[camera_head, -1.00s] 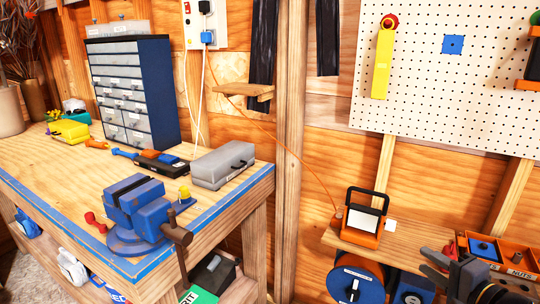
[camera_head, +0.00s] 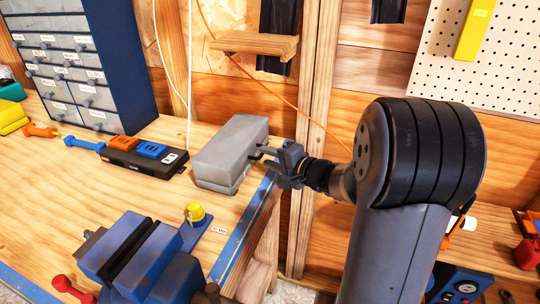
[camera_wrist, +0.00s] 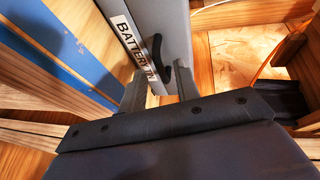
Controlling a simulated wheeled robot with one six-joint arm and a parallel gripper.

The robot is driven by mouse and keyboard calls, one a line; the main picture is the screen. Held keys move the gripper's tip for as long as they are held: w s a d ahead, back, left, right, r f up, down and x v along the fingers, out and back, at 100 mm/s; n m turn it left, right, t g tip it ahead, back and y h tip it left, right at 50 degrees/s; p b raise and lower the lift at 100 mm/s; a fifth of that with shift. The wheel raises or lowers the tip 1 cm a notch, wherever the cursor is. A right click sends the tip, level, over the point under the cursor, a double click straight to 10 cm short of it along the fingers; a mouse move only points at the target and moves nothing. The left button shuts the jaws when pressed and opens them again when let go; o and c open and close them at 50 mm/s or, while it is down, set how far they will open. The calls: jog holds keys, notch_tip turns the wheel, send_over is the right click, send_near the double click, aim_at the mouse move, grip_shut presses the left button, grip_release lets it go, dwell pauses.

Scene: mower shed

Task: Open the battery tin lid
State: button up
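The grey battery tin (camera_head: 226,150) stands near the right end of the workbench with its lid down. In the wrist view the tin (camera_wrist: 172,18) shows its "BATTERY TIN" label (camera_wrist: 136,45). A dark handle (camera_wrist: 157,52) sticks out from its front. My gripper (camera_head: 272,164) is at the tin's handle side. In the wrist view my gripper (camera_wrist: 158,88) has its two fingers apart, with the handle's end between or just beyond them. I cannot tell whether either finger touches the handle.
A blue vise (camera_head: 140,255) stands at the bench's front, and a small yellow-topped item (camera_head: 195,212) sits between it and the tin. A drawer cabinet (camera_head: 80,60) and a wall post (camera_head: 310,120) stand behind.

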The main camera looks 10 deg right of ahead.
jog(key=shift+w+a, duration=0.2)
jog(key=shift+w, duration=0.05)
jog(key=shift+f, duration=0.1)
jog(key=shift+w+a, duration=0.1)
jog(key=shift+c, duration=0.4)
grip_shut()
